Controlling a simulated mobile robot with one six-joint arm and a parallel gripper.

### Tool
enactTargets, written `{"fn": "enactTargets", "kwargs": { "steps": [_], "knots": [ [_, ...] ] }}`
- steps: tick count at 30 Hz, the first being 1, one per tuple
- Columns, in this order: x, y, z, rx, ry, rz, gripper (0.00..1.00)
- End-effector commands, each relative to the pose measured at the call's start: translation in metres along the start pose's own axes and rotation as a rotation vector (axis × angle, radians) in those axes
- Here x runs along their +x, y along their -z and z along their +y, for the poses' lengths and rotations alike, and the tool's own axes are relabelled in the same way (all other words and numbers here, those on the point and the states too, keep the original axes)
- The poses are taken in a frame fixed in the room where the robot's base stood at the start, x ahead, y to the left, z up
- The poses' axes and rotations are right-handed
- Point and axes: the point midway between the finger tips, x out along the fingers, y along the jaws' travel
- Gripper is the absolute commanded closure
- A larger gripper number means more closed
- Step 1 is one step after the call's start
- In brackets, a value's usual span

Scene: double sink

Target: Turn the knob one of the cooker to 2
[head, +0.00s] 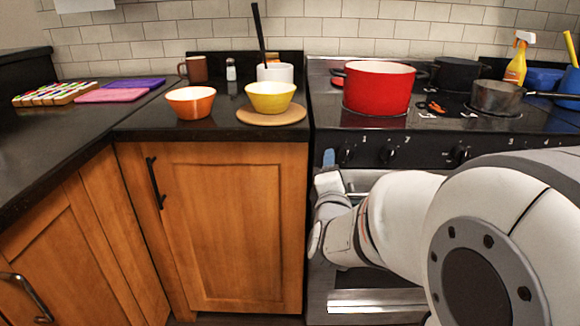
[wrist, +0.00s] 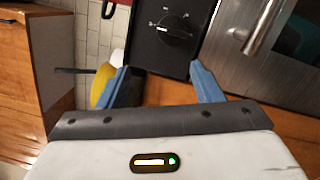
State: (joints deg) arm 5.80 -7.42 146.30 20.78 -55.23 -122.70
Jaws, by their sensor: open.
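The cooker (head: 322,100) stands at the right with black knobs along its front panel. Its leftmost knob (head: 346,154) is just right of my blue fingertip in the head view. In the wrist view a black round knob (wrist: 174,25) with white marks around it sits on the black panel, ahead of my gripper (wrist: 158,70). The two blue fingers are open and apart, with nothing between them. They look short of the knob; I cannot read its setting. In the head view one fingertip of my gripper (head: 328,158) shows beside the panel.
A red pot (head: 378,88) and a grey pan (head: 497,97) stand on the hob. On the counter to the left are an orange bowl (head: 191,103) and a yellow bowl (head: 270,97). The oven handle (wrist: 262,27) is close to the right finger.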

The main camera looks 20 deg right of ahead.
Motion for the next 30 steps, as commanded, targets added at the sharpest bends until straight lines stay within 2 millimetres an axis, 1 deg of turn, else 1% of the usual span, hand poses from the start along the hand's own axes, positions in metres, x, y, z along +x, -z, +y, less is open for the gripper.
{"fn": "enactTargets", "kwargs": {
  "steps": [1, 6, 8, 11, 21, 24, 27, 30],
  "knots": [
    [0.0, 0.002, -0.021, -0.058, -0.022, -0.033, 0.4],
    [-0.001, -0.006, -0.032, -0.196, -0.074, -0.119, 0.4],
    [-0.001, -0.008, -0.032, -0.219, -0.082, -0.133, 0.4],
    [0.005, -0.011, -0.03, -0.235, -0.087, -0.145, 0.4],
    [0.056, -0.018, -0.026, -0.235, -0.087, -0.144, 0.4],
    [0.067, -0.019, -0.024, -0.234, -0.088, -0.144, 0.4],
    [0.073, -0.021, -0.024, -0.234, -0.087, -0.144, 0.4],
    [0.075, -0.021, -0.023, -0.234, -0.087, -0.143, 0.4]
  ]
}}
